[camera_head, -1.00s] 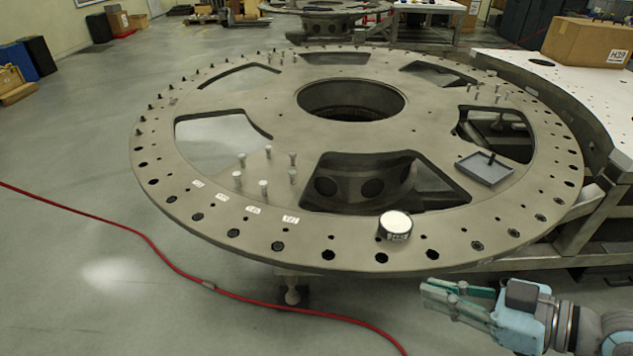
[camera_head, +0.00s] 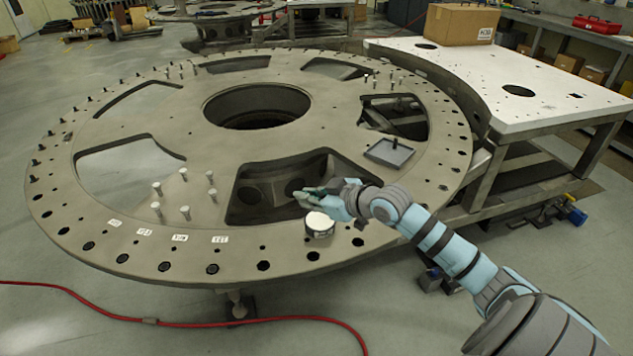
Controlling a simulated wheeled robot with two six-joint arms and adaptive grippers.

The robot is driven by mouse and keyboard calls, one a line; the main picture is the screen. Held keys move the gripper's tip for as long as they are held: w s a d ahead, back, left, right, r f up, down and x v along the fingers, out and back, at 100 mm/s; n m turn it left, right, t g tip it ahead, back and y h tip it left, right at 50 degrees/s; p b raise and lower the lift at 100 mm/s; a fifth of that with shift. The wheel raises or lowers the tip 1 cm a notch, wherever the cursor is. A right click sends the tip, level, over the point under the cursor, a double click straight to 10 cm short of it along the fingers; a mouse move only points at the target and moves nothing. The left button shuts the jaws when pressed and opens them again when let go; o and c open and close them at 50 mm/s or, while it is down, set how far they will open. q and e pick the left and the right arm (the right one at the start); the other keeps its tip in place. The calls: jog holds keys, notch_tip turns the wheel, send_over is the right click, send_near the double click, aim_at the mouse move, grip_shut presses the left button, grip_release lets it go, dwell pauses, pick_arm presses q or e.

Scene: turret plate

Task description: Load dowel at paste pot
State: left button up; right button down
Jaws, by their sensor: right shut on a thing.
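The paste pot (camera_head: 319,229), a short dark round pot with a white top and a label, stands upright on the near rim of the turret plate (camera_head: 115,212). My right gripper (camera_head: 304,196) reaches in from the right and is just behind and above the pot, over the edge of a plate opening. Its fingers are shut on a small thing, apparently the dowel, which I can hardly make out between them. I cannot tell whether it touches the paste. My left gripper is not in view.
A grey tray (camera_head: 376,154) with a dark upright peg (camera_head: 395,143) lies on the plate, behind my right arm. Several pale pins (camera_head: 184,212) stand left of the near opening. A white table (camera_head: 535,88) with a cardboard box (camera_head: 459,24) is at the right. A red cable (camera_head: 230,323) crosses the floor.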

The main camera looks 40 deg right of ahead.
aim_at(317, 221)
jog(key=w+d+f+m+h+b, duration=0.1)
jog(key=d+f, duration=0.1)
jog(key=f, duration=0.1)
jog(key=w+d+f+m+h+b, duration=0.1)
jog(key=w+f+h+b, duration=0.1)
jog(key=f, duration=0.2)
jog(key=w+d+f+h+b, duration=0.1)
jog(key=d+f+h+b, duration=0.1)
jog(key=f, duration=0.1)
jog(key=shift+w+d+f+m, duration=0.15)
jog(key=shift+d+f+m, duration=0.15)
jog(key=shift+d+m, duration=0.1)
jog(key=shift+r, duration=0.15)
jog(key=shift+f+b, duration=0.3)
jog(key=shift+f, duration=0.25)
dwell(0.6)
jog(key=shift+a+f+p, duration=0.1)
jog(key=shift+f+p, duration=0.05)
jog(key=shift+p, duration=0.15)
dwell(1.0)
